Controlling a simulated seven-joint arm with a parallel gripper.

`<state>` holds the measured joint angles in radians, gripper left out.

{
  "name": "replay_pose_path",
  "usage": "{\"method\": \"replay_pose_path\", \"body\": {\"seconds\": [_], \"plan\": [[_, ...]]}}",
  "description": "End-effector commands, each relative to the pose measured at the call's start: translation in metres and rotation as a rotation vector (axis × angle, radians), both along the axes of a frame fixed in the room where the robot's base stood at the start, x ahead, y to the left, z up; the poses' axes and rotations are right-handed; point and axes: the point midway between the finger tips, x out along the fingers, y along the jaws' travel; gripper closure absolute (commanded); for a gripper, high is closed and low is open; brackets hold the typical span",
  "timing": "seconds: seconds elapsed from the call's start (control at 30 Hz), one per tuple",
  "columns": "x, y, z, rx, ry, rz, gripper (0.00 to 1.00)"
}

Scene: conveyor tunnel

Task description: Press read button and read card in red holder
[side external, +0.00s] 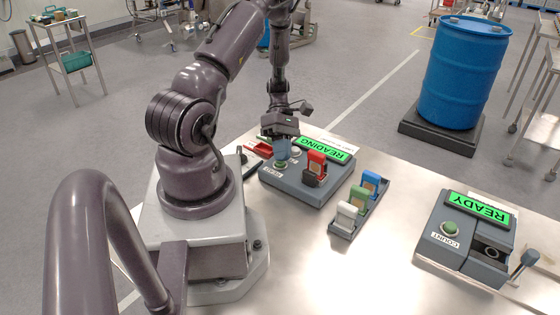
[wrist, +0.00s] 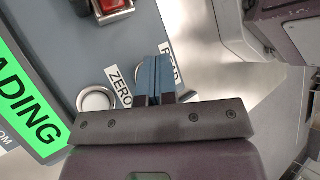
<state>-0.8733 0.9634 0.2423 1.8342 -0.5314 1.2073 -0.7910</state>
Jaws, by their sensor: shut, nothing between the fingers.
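The reader box (side external: 300,190) stands on the table with its green display (side external: 325,149) showing READING. The red holder (side external: 316,163) sits upright in the box's slot; its red end also shows at the top of the wrist view (wrist: 112,7). My gripper (side external: 282,153) is shut and empty, pointing down over the button side of the box. In the wrist view its blue fingertips (wrist: 157,72) are together beside the partly covered READ label (wrist: 172,68). Another round button (wrist: 96,100) shows beside the ZERO label (wrist: 118,86).
A grey rack (side external: 345,231) with white, green and blue holders stands right of the reader. A second box (side external: 433,248) with a COUNT button and READY display is at far right. Bare table separates the rack and second box.

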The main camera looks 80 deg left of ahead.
Motion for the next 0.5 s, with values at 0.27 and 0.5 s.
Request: {"method": "replay_pose_path", "body": {"seconds": [0.27,0.5], "plan": [[0.0,0.0,0.015,0.001,0.0,-0.001,1.0],[0.0,0.0,0.016,-0.001,0.001,-0.001,1.0]]}}
